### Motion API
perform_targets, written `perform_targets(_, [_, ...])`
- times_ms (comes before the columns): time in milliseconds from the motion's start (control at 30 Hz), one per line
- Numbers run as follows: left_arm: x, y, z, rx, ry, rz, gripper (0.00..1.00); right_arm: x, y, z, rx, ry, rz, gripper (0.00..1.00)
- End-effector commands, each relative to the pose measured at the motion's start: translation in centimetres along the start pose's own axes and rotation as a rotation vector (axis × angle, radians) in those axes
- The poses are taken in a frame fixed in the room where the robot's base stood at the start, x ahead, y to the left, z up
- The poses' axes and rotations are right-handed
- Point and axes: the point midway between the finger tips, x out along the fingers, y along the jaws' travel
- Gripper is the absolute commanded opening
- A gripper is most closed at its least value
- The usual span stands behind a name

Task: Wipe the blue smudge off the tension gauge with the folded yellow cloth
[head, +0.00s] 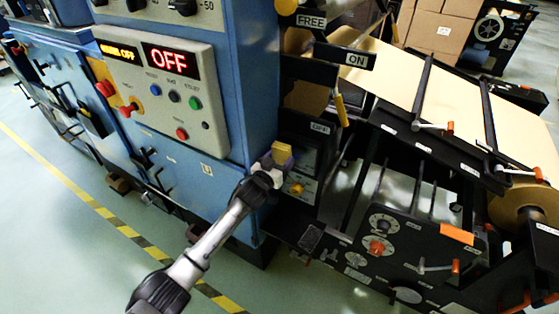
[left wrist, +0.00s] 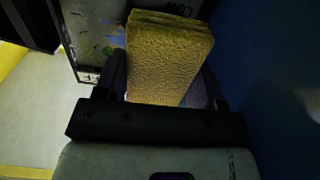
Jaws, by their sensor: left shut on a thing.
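My left gripper (head: 272,165) is shut on the folded yellow cloth (head: 281,152), in front of the blue machine's right side. In the left wrist view the cloth (left wrist: 168,60) stands up between the fingers, its folded layers showing at the top. Behind it is a pale framed panel, apparently the tension gauge (left wrist: 92,30), with a blue mark (left wrist: 118,42) partly covered by the cloth. I cannot tell whether the cloth touches the panel. In the head view the gripper and cloth hide much of the gauge's area. My right gripper is not in view.
The blue machine's control panel (head: 165,90) shows a red OFF display left of my gripper. The black roll stand (head: 400,240) with brown kraft paper (head: 460,105) fills the right side.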

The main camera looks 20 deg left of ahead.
Motion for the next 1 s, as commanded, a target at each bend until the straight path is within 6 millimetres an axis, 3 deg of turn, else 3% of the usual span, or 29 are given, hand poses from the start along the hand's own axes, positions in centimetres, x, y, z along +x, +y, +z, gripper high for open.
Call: perform_targets(1000, [1.8,0.0,0.1,-0.001,0.000,0.001,0.44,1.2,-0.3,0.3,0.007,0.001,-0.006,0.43])
